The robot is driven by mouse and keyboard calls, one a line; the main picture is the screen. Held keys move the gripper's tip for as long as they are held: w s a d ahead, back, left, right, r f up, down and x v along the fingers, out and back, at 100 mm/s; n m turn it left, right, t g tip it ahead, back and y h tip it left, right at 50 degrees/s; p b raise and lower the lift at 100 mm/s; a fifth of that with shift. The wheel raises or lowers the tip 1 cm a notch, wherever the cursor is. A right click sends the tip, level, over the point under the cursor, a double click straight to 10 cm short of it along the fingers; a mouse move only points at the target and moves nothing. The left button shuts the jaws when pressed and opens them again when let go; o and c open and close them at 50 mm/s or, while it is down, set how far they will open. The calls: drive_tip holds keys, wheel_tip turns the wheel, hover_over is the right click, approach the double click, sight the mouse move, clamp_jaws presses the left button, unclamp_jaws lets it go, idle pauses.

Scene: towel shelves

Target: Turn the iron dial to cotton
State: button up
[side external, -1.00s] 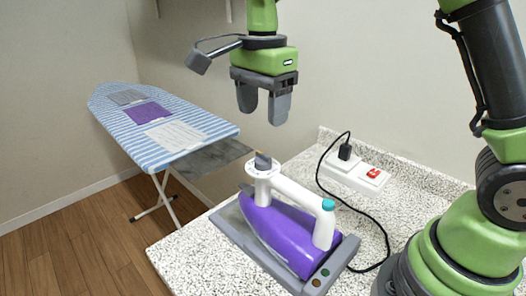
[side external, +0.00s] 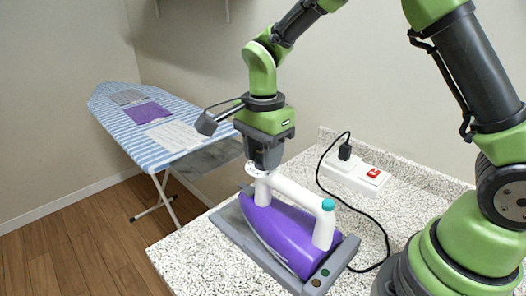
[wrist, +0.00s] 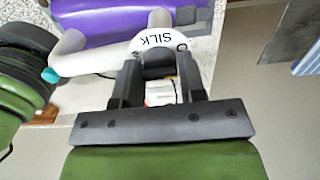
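The purple iron (side external: 285,232) with a white handle (side external: 297,192) lies on a grey rest (side external: 232,222) on the counter. Its white dial (side external: 254,171) tops the handle's left end; the dark knob is hidden by my gripper in the side view. My gripper (side external: 264,162) points down at the dial. In the wrist view my gripper's fingers (wrist: 158,72) are apart, one on each side of the knob area. I cannot tell whether they touch the knob.
A white power strip (side external: 356,176) with a black plug and red switch stands behind the iron, its black cord (side external: 362,209) looping to the right. A striped ironing board (side external: 165,128) with folded cloths stands at the left. The speckled counter (side external: 188,255) is clear in front.

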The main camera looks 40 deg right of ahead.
drive_tip(key=c, duration=0.4)
